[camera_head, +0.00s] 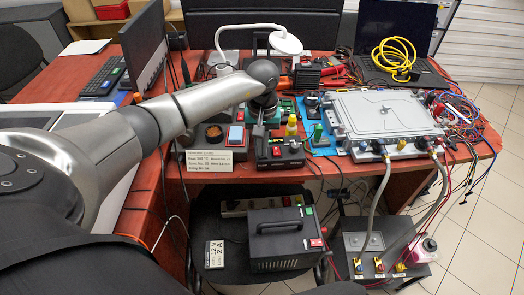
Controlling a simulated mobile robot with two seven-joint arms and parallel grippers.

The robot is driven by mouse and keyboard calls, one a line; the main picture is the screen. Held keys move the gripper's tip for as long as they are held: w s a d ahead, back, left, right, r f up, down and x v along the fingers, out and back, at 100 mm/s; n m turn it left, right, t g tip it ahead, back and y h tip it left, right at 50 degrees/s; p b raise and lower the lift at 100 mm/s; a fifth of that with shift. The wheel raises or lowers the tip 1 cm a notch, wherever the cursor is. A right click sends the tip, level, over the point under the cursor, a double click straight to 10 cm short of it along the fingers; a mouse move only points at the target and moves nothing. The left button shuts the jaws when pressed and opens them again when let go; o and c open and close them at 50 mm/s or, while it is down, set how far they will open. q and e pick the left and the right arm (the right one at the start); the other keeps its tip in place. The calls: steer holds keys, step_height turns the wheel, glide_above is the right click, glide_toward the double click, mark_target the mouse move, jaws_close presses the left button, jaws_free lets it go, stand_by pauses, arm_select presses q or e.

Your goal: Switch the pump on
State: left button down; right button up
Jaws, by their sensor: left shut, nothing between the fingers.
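My left gripper (259,128) reaches in from the left and points down over the wooden desk. It is shut and empty, just above or at the left part of a small black device (287,150) with a red switch on its front. I cannot tell whether it touches the device. A grey box with hoses (380,245) stands low at the right, below the desk, with coloured fittings on its front. A black box with a handle (283,236) sits on the black chair seat, with green and red controls on its right side. Which unit is the pump is not clear. My right gripper is not in view.
A silver plate unit (385,112) lies on a blue mat, and grey hoses run down from it to the grey box. A laptop with a yellow cable coil (394,56) stands behind it. A white label card (209,160) stands at the desk's front edge. Loose wires crowd the right side.

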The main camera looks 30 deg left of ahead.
arm_select(q)
steer(key=shift+r+p, duration=2.3)
steer(key=shift+r, duration=1.15)
